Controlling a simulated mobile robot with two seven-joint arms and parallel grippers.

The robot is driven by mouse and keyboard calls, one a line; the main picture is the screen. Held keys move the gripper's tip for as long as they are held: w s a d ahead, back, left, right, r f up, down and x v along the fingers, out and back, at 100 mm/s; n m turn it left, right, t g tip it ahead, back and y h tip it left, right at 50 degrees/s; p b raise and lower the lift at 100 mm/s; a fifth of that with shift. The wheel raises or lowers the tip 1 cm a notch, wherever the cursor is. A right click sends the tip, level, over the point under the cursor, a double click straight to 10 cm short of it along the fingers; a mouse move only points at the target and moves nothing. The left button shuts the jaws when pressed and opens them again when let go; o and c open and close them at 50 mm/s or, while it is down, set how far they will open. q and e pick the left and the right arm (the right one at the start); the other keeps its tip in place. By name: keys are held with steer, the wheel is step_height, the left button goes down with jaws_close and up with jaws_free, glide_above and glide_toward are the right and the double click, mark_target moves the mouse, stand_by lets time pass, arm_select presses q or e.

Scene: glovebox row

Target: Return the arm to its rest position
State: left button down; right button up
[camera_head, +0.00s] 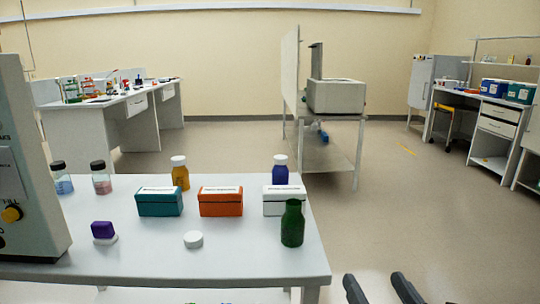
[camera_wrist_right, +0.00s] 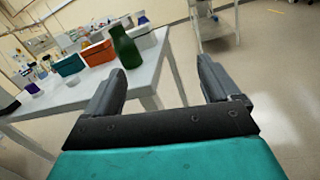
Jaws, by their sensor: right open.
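My right gripper (camera_head: 382,288) shows at the bottom of the head view, off the right front corner of the white table (camera_head: 150,270). Its two dark fingers are apart with nothing between them. In the right wrist view my right gripper (camera_wrist_right: 160,85) is open and empty, with the table's edge and floor beyond it. My left gripper is in neither view.
On the table stand a green bottle (camera_head: 292,224), teal (camera_head: 160,203), orange (camera_head: 220,203) and white (camera_head: 280,205) boxes, a white lid (camera_head: 193,239), a purple-topped item (camera_head: 103,232) and several capped bottles. A grey machine (camera_head: 25,170) stands left. Floor right of the table is clear.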

arm_select(q)
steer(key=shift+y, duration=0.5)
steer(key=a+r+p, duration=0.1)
steer(key=p, duration=0.1)
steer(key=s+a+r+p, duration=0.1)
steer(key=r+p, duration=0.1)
steer(key=p, duration=0.1)
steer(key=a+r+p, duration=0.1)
steer(key=p, duration=0.2)
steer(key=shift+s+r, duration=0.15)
arm_select(e)
steer(key=s+f+m+g, duration=0.3)
steer(key=s+f+m, duration=0.3)
steer(key=m, duration=1)
steer(key=s+f+m+g, duration=0.4)
steer(key=s+f+m, duration=0.3)
steer(key=f+m, duration=0.4)
steer(key=m, duration=0.6)
steer(key=shift+f+g+h, duration=0.15)
steer(key=shift+g+h, duration=0.15)
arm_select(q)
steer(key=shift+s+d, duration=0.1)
arm_select(e)
steer(key=shift+a, duration=0.1)
